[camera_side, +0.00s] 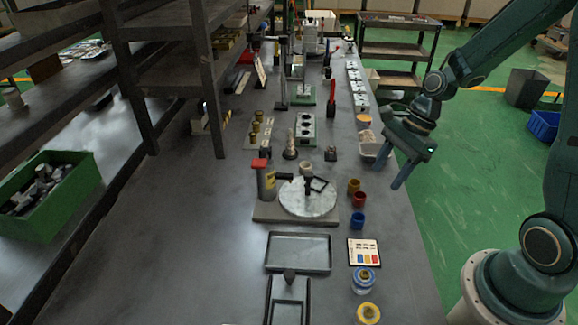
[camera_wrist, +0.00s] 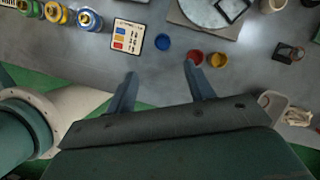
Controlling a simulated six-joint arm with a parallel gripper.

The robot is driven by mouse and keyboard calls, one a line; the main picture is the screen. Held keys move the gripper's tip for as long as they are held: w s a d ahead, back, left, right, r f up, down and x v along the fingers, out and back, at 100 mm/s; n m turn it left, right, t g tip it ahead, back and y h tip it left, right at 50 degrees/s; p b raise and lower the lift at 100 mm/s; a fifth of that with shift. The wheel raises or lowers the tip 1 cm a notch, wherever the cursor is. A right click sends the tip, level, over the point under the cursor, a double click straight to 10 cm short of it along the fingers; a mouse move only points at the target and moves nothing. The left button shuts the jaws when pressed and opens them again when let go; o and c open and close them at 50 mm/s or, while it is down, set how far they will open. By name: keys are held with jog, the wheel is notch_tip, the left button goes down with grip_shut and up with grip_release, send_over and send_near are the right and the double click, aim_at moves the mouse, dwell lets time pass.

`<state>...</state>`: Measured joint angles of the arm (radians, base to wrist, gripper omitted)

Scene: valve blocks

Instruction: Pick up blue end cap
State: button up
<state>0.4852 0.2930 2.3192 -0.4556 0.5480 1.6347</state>
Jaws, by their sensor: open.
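The blue end cap (camera_side: 357,220) stands on the grey workbench, in front of a red cap (camera_side: 359,199) and a yellow cap (camera_side: 353,186). In the wrist view the blue cap (camera_wrist: 163,41) lies ahead of my fingers, between their lines, with the red cap (camera_wrist: 195,57) and yellow cap (camera_wrist: 217,60) to its right. My gripper (camera_side: 388,170) hangs over the bench's right edge, above and behind the caps in the side view. It also shows in the wrist view (camera_wrist: 160,76), with its two fingers apart and nothing between them.
A round pale plate (camera_side: 308,203) on a base stands left of the caps. A colour card (camera_side: 364,252) and blue and yellow valve parts (camera_side: 364,281) lie nearer the front. An empty tray (camera_side: 298,262) lies left of the card. A pale bin (camera_side: 374,150) stands near my gripper.

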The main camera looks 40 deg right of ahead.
jog(key=shift+f, duration=0.1)
send_near(353, 225)
jog(key=shift+f, duration=0.8)
jog(key=shift+f, duration=0.2)
jog(key=shift+w+x, duration=0.2)
jog(key=shift+x, duration=2.25)
jog(key=c, duration=1)
jog(key=shift+r, duration=0.2)
jog(key=shift+c, duration=0.2)
notch_tip(353, 225, up, 20)
